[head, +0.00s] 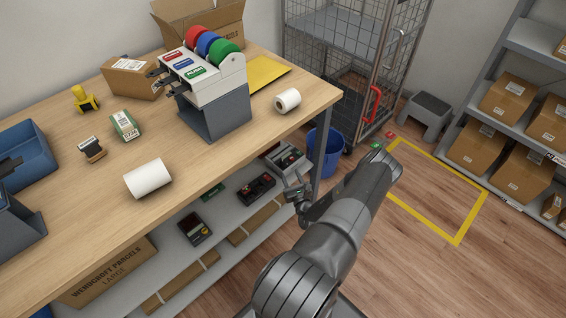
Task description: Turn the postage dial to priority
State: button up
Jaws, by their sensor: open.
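I cannot make out a dial or a priority mark at this size. Several small devices sit on the grey shelf under the counter. A grey-topped device (284,157) is at the right end, a black device with red parts (256,187) is left of it, and a dark device with a small display (196,230) is further left. Any of these may carry the postage dial. My gripper (294,194) is beside the shelf's right end, just below the grey-topped device and apart from it as far as I see. It is open and empty; my arm partly hides it.
The wooden counter (90,190) above the shelf holds a tape dispenser (215,105), a white roll (148,178) and boxes. A counter leg (327,150) and a blue bin (323,160) stand close to my arm. A wire cage (350,60) is behind.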

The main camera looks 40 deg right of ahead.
aim_at(282, 164)
jog(key=shift+g, duration=0.4)
jog(key=x, duration=0.3)
jog(key=f+x, duration=0.1)
jog(key=x, duration=0.3)
jog(key=f+x, duration=0.1)
jog(key=x, duration=0.2)
jog(key=shift+w+a, duration=0.1)
jog(key=shift+w, duration=0.2)
jog(key=shift+c, duration=0.5)
jog(key=c, duration=0.9)
jog(key=shift+o, duration=0.2)
jog(key=shift+r+m+g+h, duration=0.1)
jog(key=shift+m+g+h, duration=2.2)
jog(key=shift+h, duration=0.7)
